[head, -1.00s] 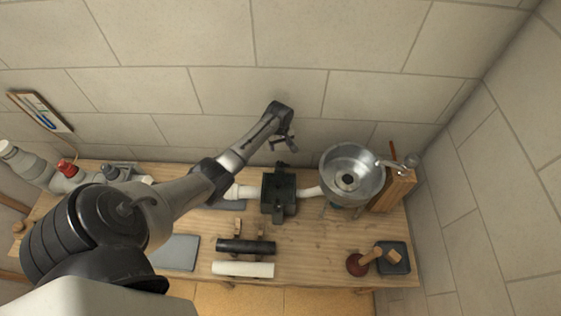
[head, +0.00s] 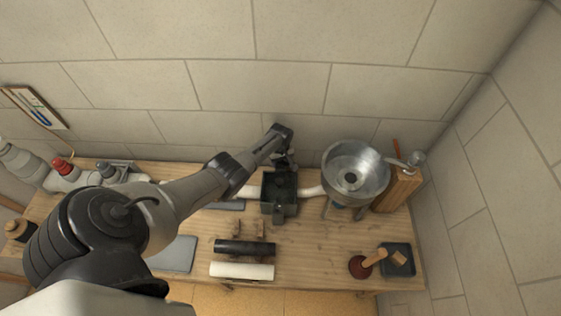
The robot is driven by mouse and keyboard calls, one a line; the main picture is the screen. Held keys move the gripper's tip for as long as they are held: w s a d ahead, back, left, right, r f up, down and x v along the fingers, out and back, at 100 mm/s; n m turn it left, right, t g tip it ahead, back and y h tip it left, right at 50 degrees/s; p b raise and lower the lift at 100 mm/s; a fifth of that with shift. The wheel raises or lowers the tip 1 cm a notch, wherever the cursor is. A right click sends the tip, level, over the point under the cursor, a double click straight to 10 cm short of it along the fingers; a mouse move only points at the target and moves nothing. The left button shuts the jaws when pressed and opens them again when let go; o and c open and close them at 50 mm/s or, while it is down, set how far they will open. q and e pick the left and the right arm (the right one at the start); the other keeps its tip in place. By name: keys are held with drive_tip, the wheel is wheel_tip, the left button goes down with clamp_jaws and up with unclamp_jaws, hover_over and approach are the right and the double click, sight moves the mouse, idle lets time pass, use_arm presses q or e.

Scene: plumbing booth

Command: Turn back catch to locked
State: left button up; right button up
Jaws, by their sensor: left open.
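A dark box (head: 279,195) stands on the wooden bench, joined to white pipe stubs on its left and right. A dark catch (head: 279,211) shows on its front side. The back catch lies at the box's rear edge, and my left gripper hides most or all of it, so I cannot tell its position. My left gripper (head: 287,161) is open at the back edge of the box, pointing down. I cannot tell whether it touches the catch. My right gripper is not in view.
A metal basin (head: 354,172) stands right of the box, beside a wooden block with a tap (head: 397,187). A black pipe (head: 245,248) and a white pipe (head: 242,270) lie in front. A plunger (head: 366,264) is at the front right. The tiled wall (head: 220,90) is close behind.

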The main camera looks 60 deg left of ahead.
use_arm(q)
drive_tip(key=shift+c, duration=0.3)
drive_tip(key=c, duration=0.9)
drive_tip(key=shift+o, duration=0.2)
